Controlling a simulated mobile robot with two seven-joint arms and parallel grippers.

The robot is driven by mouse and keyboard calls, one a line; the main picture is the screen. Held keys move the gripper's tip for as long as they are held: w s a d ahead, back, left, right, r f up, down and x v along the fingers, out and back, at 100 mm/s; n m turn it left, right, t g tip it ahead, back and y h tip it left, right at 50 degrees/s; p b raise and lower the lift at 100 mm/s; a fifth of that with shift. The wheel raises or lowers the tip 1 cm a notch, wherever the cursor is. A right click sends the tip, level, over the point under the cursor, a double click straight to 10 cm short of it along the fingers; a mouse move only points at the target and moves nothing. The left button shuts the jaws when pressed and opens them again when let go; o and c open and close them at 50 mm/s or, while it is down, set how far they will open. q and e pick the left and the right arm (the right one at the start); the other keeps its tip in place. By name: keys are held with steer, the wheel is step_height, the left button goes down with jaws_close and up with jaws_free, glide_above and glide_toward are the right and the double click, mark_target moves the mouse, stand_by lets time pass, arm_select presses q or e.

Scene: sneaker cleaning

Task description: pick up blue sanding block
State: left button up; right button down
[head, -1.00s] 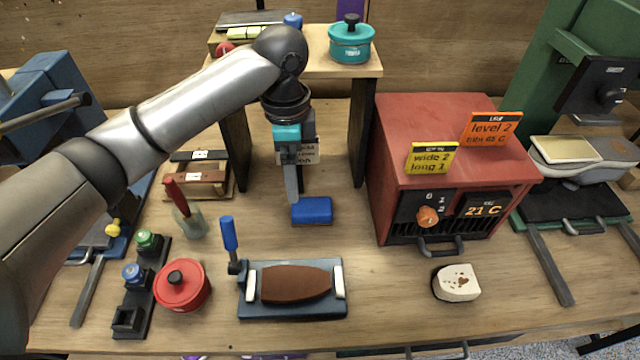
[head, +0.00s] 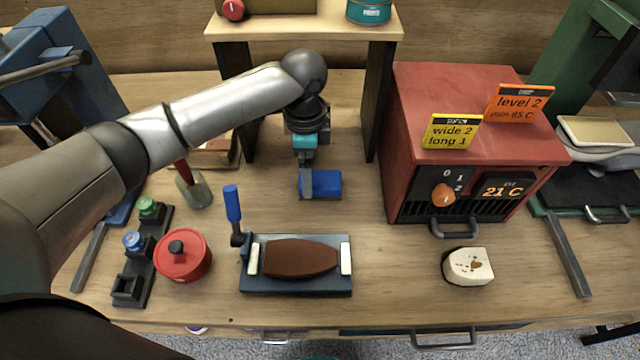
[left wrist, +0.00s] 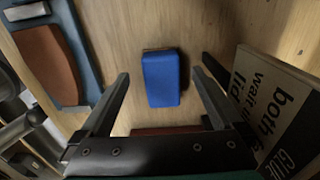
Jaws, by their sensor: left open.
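The blue sanding block (head: 326,184) lies on the wooden table under the small shelf, left of the red oven-like box. In the left wrist view the blue sanding block (left wrist: 161,78) lies ahead of and between the fingers, with a gap on each side. My left gripper (head: 306,190) is at the block's left side in the head view, partly in front of it. The left wrist view shows the same gripper (left wrist: 164,82) open and empty. My right gripper is not seen.
A clamp holding a brown pad (head: 299,259) sits in front of the block. The red heater box (head: 465,150) stands to the right. Shelf legs (head: 370,115) flank the arm. A glass jar (head: 193,190) stands left. A lettered sign (left wrist: 275,105) is close beside the gripper.

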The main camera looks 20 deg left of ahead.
arm_select(q)
steer(key=f, duration=0.2)
steer(key=f+b, duration=0.1)
steer(key=f, duration=0.1)
steer(key=shift+w+d+f, duration=0.15)
steer(key=shift+d, duration=0.05)
steer(key=shift+c, duration=0.2)
steer(key=c, duration=1.4)
steer(key=shift+c, duration=0.2)
steer(key=shift+r, duration=0.8)
step_height(320, 180, up, 6)
steer(key=shift+p, duration=1.05)
steer(key=s+d, duration=0.3)
steer(key=s, duration=0.2)
steer(key=s+d+p, duration=0.1)
steer(key=s+d, duration=0.2)
steer(key=s, duration=0.2)
steer(key=s+d+p, duration=0.1)
steer(key=s+d, duration=0.3)
steer(key=s, duration=0.1)
steer(key=shift+d+f, duration=0.1)
steer(key=shift+f, duration=0.15)
